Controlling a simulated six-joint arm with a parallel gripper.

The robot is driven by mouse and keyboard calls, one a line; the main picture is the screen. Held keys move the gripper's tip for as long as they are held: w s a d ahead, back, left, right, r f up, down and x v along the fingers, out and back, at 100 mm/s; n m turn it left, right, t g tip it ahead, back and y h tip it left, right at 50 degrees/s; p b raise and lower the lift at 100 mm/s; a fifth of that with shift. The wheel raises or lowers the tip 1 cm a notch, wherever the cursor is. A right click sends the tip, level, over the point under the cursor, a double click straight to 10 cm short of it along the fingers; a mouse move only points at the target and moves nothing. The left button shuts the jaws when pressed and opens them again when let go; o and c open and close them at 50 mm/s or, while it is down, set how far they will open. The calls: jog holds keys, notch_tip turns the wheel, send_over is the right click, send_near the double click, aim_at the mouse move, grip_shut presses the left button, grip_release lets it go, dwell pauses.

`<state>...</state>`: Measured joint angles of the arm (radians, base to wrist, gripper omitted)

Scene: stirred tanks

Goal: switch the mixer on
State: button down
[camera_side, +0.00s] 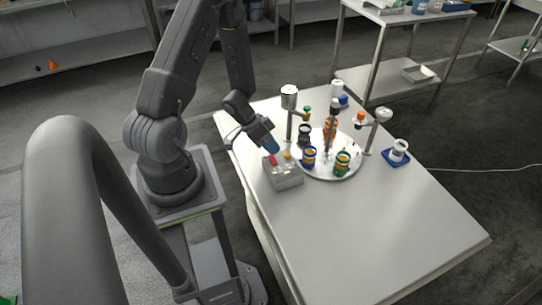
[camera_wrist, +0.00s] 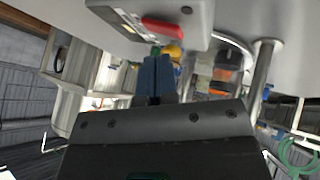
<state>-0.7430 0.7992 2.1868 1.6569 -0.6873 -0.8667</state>
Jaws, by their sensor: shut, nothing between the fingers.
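In the wrist view the fingertips (camera_wrist: 156,58) lie beside the red switch.
A round light plate (camera_side: 330,172) next to the box carries several coloured jars, including a blue one (camera_side: 309,157) and a green one (camera_side: 343,162). Upright metal posts with heads (camera_side: 289,97) stand around it. The table's front is clear.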

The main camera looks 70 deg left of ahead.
aim_at(273, 158)
jog(key=shift+f, duration=0.1)
dwell(0.4)
jog(key=shift+a+f, duration=0.1)
jog(key=shift+f, duration=0.25)
jog(key=shift+f, duration=0.3)
dwell(0.6)
jog(key=shift+r, duration=0.1)
jog(key=shift+r, duration=0.65)
jog(key=shift+d+r, duration=0.25)
jog(key=shift+r, duration=1)
jog(key=shift+d+r, duration=0.25)
jog(key=shift+r, duration=1)
